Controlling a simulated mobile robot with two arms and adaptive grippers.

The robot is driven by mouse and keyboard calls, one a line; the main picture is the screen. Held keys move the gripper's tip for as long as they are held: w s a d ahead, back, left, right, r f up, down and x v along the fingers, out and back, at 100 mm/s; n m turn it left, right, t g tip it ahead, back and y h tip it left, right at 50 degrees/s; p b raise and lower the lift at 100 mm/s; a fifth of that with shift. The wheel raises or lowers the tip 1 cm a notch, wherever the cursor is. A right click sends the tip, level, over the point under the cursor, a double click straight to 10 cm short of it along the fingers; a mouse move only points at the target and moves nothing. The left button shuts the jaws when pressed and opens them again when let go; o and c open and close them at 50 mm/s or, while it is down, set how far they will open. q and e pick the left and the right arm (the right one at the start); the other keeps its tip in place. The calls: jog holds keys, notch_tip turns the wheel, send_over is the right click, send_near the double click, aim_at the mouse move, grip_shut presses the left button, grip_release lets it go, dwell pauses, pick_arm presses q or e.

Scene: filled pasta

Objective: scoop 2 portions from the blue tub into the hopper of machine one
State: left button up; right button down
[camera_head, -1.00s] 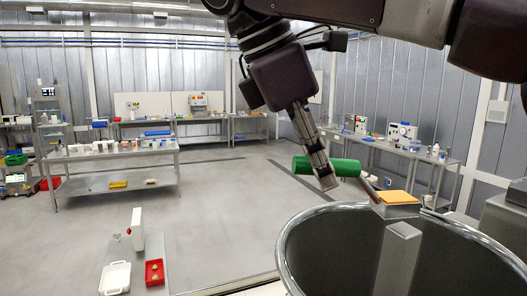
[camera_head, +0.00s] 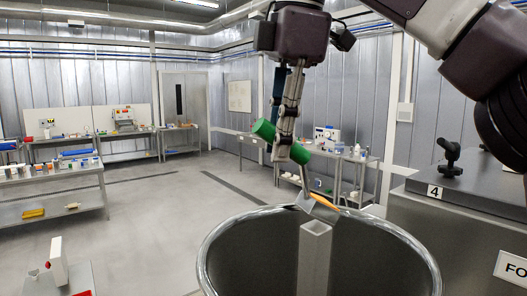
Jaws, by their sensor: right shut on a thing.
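My right gripper (camera_head: 284,145) is shut on the green handle of a scoop (camera_head: 264,131). The scoop's metal head (camera_head: 307,202) is tilted over the far rim of a wide round metal hopper (camera_head: 222,228). A strip of orange filling (camera_head: 325,201) shows at the head's edge. The hopper's inside looks dark grey, with a square metal post-like shape standing in it below the scoop head. I cannot tell from a label which machine this hopper belongs to. No blue tub is clearly identifiable. My left gripper is out of view.
A grey machine top with a number 4 plate (camera_head: 434,191) and a black knob (camera_head: 450,156) stands close on the right. A bench with equipment (camera_head: 327,140) is behind the scoop. A steel table (camera_head: 52,190) stands at the left.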

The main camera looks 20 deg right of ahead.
jog(key=d+y, duration=0.1)
jog(key=d+r, duration=0.1)
jog(key=shift+d+r+y, duration=0.15)
jog(key=shift+d+y, duration=0.15)
jog(key=shift+y, duration=0.1)
jog(key=shift+w+d+r+y, duration=0.1)
jog(key=shift+d+r+y, duration=0.05)
jog(key=shift+d+y, duration=0.2)
jog(key=shift+d+r+y, duration=0.2)
jog(key=shift+d+y, duration=0.2)
jog(key=shift+d, duration=0.2)
jog(key=shift+d+r+y, duration=0.15)
jog(key=shift+d+y, duration=0.2)
jog(key=shift+d, duration=0.25)
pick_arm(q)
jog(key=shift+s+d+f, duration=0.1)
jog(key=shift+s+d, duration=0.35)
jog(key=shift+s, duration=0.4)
pick_arm(e)
jog(key=shift+d+r+m+y, duration=0.15)
jog(key=shift+d+y, duration=0.2)
jog(key=shift+d, duration=0.2)
jog(key=shift+d+r+m+y, duration=0.1)
jog(key=shift+d+m+y, duration=0.05)
jog(key=shift+d+y, duration=0.3)
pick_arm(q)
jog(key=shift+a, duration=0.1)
